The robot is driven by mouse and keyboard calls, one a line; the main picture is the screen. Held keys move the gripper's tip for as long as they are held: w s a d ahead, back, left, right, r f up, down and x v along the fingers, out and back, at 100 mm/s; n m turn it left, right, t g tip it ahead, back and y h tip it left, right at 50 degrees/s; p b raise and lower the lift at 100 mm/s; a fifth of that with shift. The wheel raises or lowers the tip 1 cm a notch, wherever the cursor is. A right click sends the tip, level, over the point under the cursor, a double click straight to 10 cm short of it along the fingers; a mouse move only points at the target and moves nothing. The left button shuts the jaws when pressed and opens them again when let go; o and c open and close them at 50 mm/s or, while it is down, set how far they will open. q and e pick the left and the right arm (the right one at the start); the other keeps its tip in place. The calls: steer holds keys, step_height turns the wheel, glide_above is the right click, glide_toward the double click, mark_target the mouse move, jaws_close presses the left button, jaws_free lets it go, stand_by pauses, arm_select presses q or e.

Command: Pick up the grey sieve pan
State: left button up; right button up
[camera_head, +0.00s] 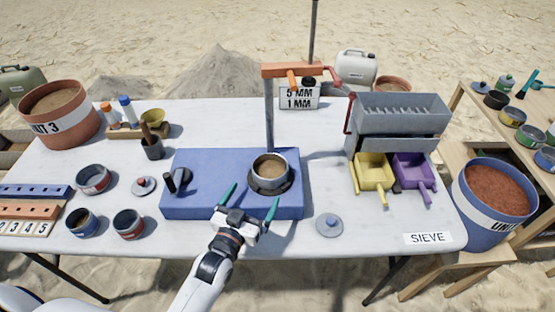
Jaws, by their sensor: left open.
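A round grey pan (257,174), which looks like the grey sieve pan, holds brown soil. It sits upright on a dark round seat on the blue base (213,187) in the middle of the table. My left gripper (250,198) is open and empty. Its two teal fingers are spread over the front edge of the blue base, on the near side of the pan and apart from it in the picture. Its height above the base is hard to judge. My right gripper is not in view.
An orange-topped post (269,115) rises behind the pan. A grey hopper (398,118) with yellow (372,172) and purple (413,170) trays stands to the right. A grey lid (329,224) lies right of the gripper. Several small bowls stand at left. The table's front right is mostly clear.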

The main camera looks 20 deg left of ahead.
mark_target(262, 180)
arm_select(q)
steer(key=shift+w+d+r, duration=0.1)
steer(key=shift+w+r, duration=0.05)
steer(key=shift+w, duration=0.4)
steer(key=shift+w+d+r, duration=0.1)
steer(key=shift+w+r, duration=0.05)
steer(key=shift+w, duration=0.4)
steer(key=w, duration=0.3)
steer(key=shift+w+d+p, duration=0.15)
steer(key=shift+w+p, duration=0.05)
steer(key=shift+p, duration=0.2)
steer(key=shift+w+f, duration=0.1)
steer(key=shift+w, duration=0.2)
steer(key=shift+w+d, duration=0.1)
steer(key=shift+w, duration=0.2)
steer(key=w, duration=0.3)
steer(key=shift+w+d+p, duration=0.25)
steer(key=shift+w+p, duration=0.05)
steer(key=shift+p, duration=0.1)
steer(key=shift+w, duration=0.55)
steer(key=shift+s, duration=0.1)
steer(key=c, duration=0.8)
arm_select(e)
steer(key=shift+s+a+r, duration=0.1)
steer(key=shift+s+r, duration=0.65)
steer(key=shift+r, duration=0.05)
